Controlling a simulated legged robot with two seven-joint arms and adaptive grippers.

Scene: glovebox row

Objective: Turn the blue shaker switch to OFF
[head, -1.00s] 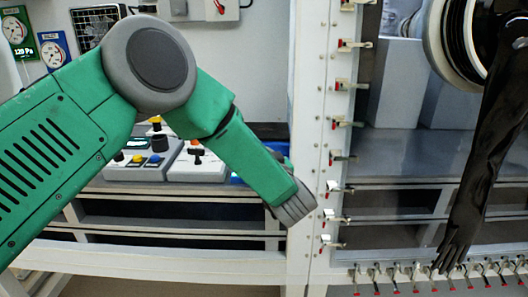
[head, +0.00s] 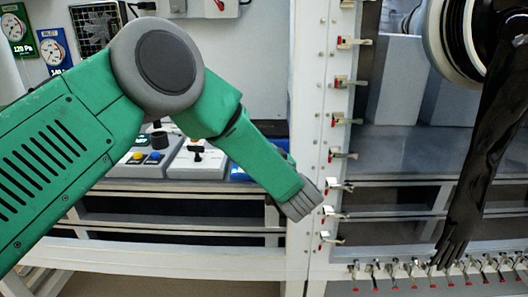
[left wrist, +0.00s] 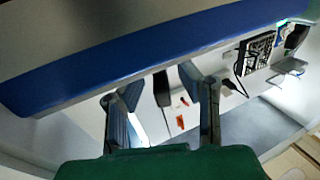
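A blue-topped box (head: 238,173) on the shelf shows only as a small patch in the head view, mostly hidden behind my left forearm. I cannot make out its switch or setting. In the left wrist view a wide blue band (left wrist: 130,72) with a pale edge crosses close to the camera; I cannot tell whether it is the same box. My left gripper (left wrist: 160,90) shows in the left wrist view with its two fingers apart and nothing seen held between them. My right gripper is in neither view.
A white frame post (head: 307,120) with red-tipped clamps rises at right. A black glove (head: 480,170) hangs beyond it.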

